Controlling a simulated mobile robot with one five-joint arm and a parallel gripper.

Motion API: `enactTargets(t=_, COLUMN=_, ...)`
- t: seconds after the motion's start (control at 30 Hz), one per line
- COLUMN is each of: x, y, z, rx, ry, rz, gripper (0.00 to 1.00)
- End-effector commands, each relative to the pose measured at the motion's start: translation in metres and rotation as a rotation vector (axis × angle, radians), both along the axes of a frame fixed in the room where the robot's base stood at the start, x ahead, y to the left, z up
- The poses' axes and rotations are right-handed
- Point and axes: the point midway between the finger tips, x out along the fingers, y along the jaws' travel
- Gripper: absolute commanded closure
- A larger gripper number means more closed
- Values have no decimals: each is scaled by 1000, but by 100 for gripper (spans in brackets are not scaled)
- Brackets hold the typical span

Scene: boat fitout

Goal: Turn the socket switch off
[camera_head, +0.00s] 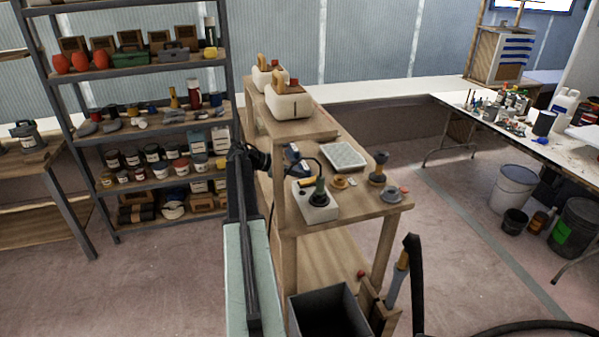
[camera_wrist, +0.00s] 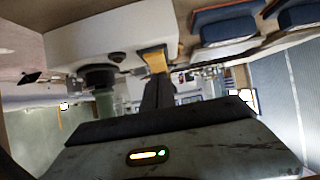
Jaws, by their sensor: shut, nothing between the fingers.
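No part that I can clearly tell as the socket switch shows. A white box (camera_head: 316,211) on the bench top carries a dark green upright piece with a black base, and a yellow piece shows beside it. The white box also shows in the wrist view (camera_wrist: 105,38), which looks upside down, with a yellow piece (camera_wrist: 156,60) and a black and green knob-like part (camera_wrist: 101,80). My gripper (camera_head: 264,160) is at the bench's left side, level with the shelf post. In the wrist view its dark fingers (camera_wrist: 158,92) are together, with nothing held, in front of the yellow piece.
A wooden bench (camera_head: 372,204) holds a light grid tray (camera_head: 343,156), small knobs and a black cable. A dark bin (camera_head: 325,312) and a hose (camera_head: 414,270) are below.

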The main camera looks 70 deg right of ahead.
Motion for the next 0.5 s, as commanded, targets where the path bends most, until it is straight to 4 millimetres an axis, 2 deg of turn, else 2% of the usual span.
enactTargets(t=0.13, x=2, y=1, z=19, rx=0, ry=0, rz=1, gripper=100)
enactTargets(t=0.27, x=4, y=1, z=50, rx=0, ry=0, rz=4, gripper=100)
enactTargets(t=0.5, x=48, y=32, z=55, rx=0, ry=0, rz=4, gripper=100)
